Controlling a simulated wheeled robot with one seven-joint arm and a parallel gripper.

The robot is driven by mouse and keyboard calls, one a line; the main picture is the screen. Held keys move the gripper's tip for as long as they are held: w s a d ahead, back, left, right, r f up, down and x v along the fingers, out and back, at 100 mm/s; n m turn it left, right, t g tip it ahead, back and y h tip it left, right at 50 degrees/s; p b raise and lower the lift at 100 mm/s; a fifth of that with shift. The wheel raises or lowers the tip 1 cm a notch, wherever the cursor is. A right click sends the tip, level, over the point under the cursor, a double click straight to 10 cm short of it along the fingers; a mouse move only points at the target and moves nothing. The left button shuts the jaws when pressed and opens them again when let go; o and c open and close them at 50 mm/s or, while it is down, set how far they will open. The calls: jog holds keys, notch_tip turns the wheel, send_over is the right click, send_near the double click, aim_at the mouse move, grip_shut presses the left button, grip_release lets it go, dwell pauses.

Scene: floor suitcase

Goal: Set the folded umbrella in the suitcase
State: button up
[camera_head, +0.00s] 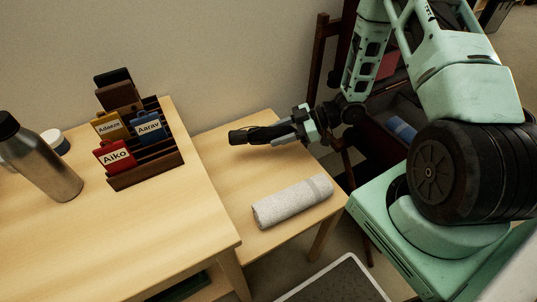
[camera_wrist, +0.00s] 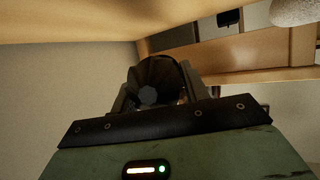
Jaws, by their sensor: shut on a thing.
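The folded umbrella (camera_head: 252,134) is dark and slim. My gripper (camera_head: 290,131) is shut on it and holds it roughly level above the low wooden table, pointing left. In the wrist view the dark umbrella (camera_wrist: 155,82) shows end-on between the fingers. A dark, open case that looks like the suitcase (camera_head: 378,148) stands to the right, behind my arm. A blue roll (camera_head: 402,128) lies inside it. My arm hides much of the case.
A grey rolled towel (camera_head: 293,202) lies on the low table (camera_head: 228,160). The higher table (camera_head: 130,235) at left bears a wooden rack (camera_head: 148,178) with name-tagged holders and a metal bottle (camera_head: 42,165). A dark wooden frame (camera_head: 318,65) stands beside the suitcase.

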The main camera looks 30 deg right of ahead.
aim_at(278, 155)
jog(key=shift+f+b, duration=0.4)
jog(key=shift+f, duration=2.9)
jog(key=shift+f, duration=0.2)
jog(key=o, duration=1.2)
